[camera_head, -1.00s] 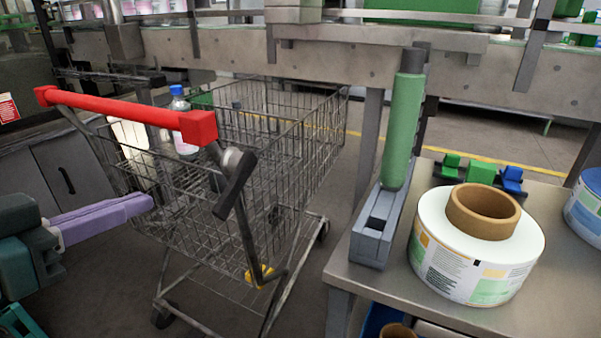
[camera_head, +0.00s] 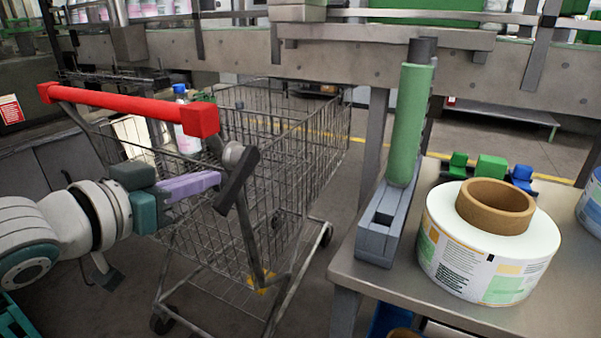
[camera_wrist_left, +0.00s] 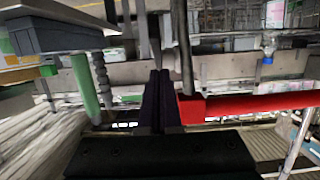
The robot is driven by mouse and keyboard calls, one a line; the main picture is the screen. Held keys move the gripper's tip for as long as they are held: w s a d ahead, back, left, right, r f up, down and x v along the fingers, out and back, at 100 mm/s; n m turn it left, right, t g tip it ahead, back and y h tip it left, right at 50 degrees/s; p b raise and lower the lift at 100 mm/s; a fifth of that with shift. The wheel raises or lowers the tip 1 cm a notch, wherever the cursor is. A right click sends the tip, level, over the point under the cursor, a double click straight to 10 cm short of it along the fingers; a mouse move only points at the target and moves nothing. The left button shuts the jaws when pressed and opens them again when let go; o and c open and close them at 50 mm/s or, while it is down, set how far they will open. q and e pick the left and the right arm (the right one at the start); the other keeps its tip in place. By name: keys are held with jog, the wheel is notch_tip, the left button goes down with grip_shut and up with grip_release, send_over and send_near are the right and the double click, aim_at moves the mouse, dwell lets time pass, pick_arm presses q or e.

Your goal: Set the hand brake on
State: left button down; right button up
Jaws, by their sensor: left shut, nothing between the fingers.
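The shopping cart (camera_head: 262,140) has a red push handle (camera_head: 130,104). A dark hand brake lever (camera_head: 236,180) hangs on a round grey pivot below the handle's right end, its free end slanting down and left. My left gripper (camera_head: 217,178) has its purple fingers shut and empty. Its tips appear just left of the lever, below the red handle; whether they touch it I cannot tell. In the left wrist view the fingers (camera_wrist_left: 161,76) point forward beside the red handle's end (camera_wrist_left: 192,108). My right gripper is not in view.
A bottle with a blue cap (camera_head: 187,135) shows behind the handle. At right, a metal table (camera_head: 380,292) carries a large label reel (camera_head: 480,255) and a green roller (camera_head: 408,125) on a grey base. Floor shows between cart and table.

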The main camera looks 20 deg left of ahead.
pick_arm(q)
jog(key=shift+w+d+f, duration=0.1)
jog(key=shift+w+f, duration=0.4)
jog(key=shift+f, duration=0.4)
jog(key=shift+f+b, duration=0.1)
jog(key=shift+b, duration=0.3)
jog(key=shift+f+t+b, duration=0.3)
jog(key=shift+b, duration=0.3)
jog(key=w+f+t+h+b, duration=0.1)
jog(key=w+f+t+b, duration=0.4)
jog(key=b, duration=2.5)
notch_tip(320, 180, down, 3)
jog(key=t, duration=0.5)
jog(key=shift+w+d+r+b, duration=0.15)
jog(key=shift+d+b, duration=0.05)
jog(key=shift+b, duration=0.15)
